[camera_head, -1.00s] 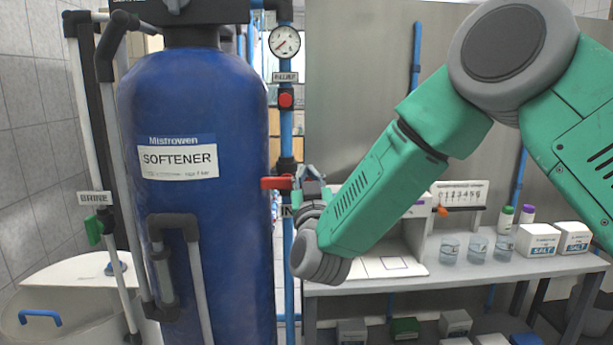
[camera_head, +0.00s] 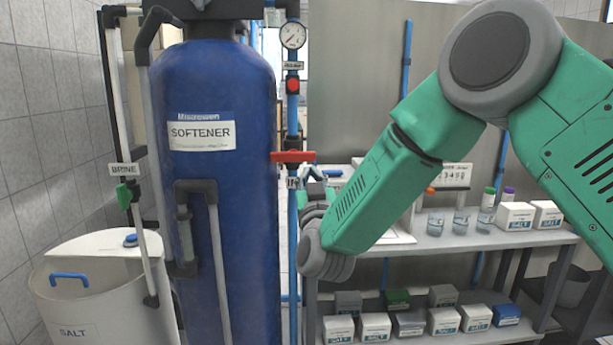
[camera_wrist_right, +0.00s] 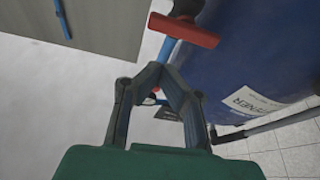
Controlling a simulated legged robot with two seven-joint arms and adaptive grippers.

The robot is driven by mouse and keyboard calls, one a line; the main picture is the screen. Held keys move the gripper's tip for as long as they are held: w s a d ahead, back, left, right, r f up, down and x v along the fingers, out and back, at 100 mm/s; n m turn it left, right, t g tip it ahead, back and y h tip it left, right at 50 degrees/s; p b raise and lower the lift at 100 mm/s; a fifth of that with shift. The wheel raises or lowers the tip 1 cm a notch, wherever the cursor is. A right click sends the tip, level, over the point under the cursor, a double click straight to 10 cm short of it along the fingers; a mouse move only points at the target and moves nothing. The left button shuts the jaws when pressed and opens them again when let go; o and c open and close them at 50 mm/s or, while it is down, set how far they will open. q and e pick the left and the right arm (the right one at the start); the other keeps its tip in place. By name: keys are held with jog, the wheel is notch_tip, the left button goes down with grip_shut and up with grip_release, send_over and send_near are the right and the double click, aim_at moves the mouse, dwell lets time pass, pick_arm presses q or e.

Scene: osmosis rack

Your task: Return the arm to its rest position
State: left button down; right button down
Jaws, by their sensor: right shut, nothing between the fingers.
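My right arm (camera_head: 375,205) reaches in from the right in the head view. Its gripper (camera_head: 313,176) is shut and empty, just below and beside the red valve handle (camera_head: 293,156) on the blue pipe. The right wrist view shows the fingertips (camera_wrist_right: 160,72) drawn together, with the red handle (camera_wrist_right: 183,30) lying crosswise just beyond them. The handle appears apart from the fingers, though the gap is small. My left gripper is not in view.
The blue softener tank (camera_head: 225,90) stands left of the pipe. A pressure gauge (camera_head: 292,35) is above the valve. A shelf table (camera_head: 450,241) with beakers and salt boxes stands behind my arm. A white salt bin (camera_head: 95,290) is at the lower left.

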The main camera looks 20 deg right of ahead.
jog(key=s+d+f+n+g+y, duration=0.1)
jog(key=s+f+g+y, duration=0.3)
jog(key=f, duration=0.7)
jog(key=s+f+n+g, duration=0.1)
jog(key=s+f+g, duration=0.1)
jog(key=s+f, duration=0.65)
jog(key=s+d+f+n+g+y, duration=0.15)
jog(key=f+g, duration=0.25)
jog(key=f, duration=0.9)
jog(key=s+d+f+g, duration=0.1)
jog(key=s+f+g, duration=0.2)
jog(key=s, duration=0.7)
jog(key=s+d+f+m+g, duration=0.1)
jog(key=s+f+g, duration=0.3)
jog(key=s, duration=0.7)
jog(key=s+d+f+g, duration=0.1)
jog(key=s+f+g, duration=0.2)
jog(key=s+f, duration=0.3)
jog(key=s, duration=0.5)
jog(key=shift+s+d+f+g, duration=0.15)
jog(key=shift+d+g, duration=0.15)
jog(key=shift+a+h, duration=0.15)
jog(key=shift+h, duration=0.1)
jog(key=shift+d, duration=0.25)
